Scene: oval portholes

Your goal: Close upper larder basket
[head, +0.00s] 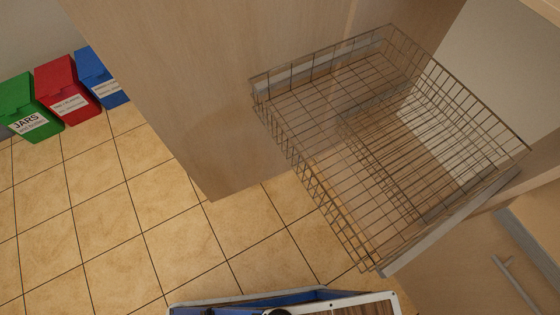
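The upper larder basket (300,170) is a rectangular wire basket at the upper right of the head view. It stands pulled out from the larder, clear of the tall wooden panel (210,90) on its left. It looks empty. More wire mesh shows through its floor, and I cannot tell whether that is a second basket below. A pale metal rail (450,222) runs along its lower right side. My gripper is not in view.
Green (30,105), red (68,88) and blue (100,76) bins stand at the upper left. A cabinet front with a bar handle (516,283) is at the lower right. Tan tiled floor (130,210) at the left and middle is clear.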

